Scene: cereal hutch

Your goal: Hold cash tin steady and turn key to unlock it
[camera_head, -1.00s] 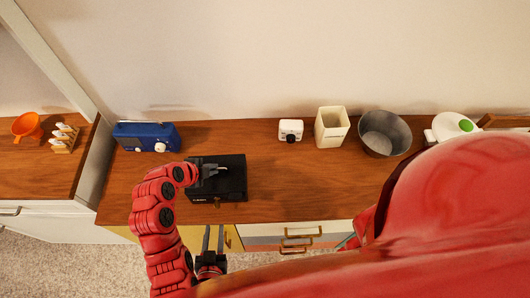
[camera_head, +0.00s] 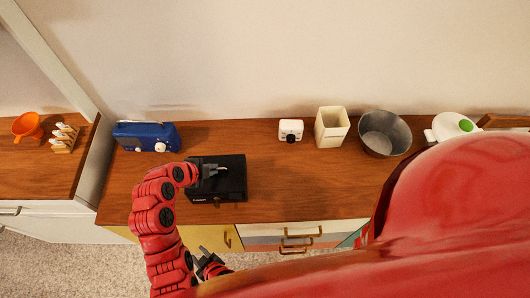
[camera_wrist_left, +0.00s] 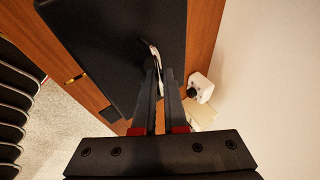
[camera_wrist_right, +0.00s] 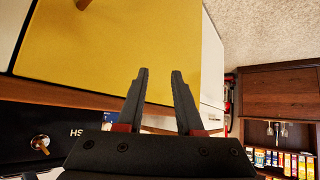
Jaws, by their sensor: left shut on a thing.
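The black cash tin (camera_head: 232,188) sits on the wooden counter near its front edge. My left gripper (camera_head: 218,171) is over its lid, shut on the silver lid handle; the left wrist view shows the handle (camera_wrist_left: 156,52) between the fingertips and the tin's lid (camera_wrist_left: 110,40) beside it. The brass key (camera_head: 217,205) is at the tin's front face; it also shows in the right wrist view (camera_wrist_right: 40,142), left of the fingers. My right gripper (camera_head: 203,254) is low in front of the counter; its fingers (camera_wrist_right: 160,75) are open and empty, apart from the key.
A blue radio (camera_head: 146,136) stands left of the tin. A white timer-like box (camera_head: 291,130), a cream canister (camera_head: 331,128) and a metal bowl (camera_head: 385,134) stand to the right. A yellow drawer front (camera_wrist_right: 110,50) is close to my right gripper. Counter right of the tin is clear.

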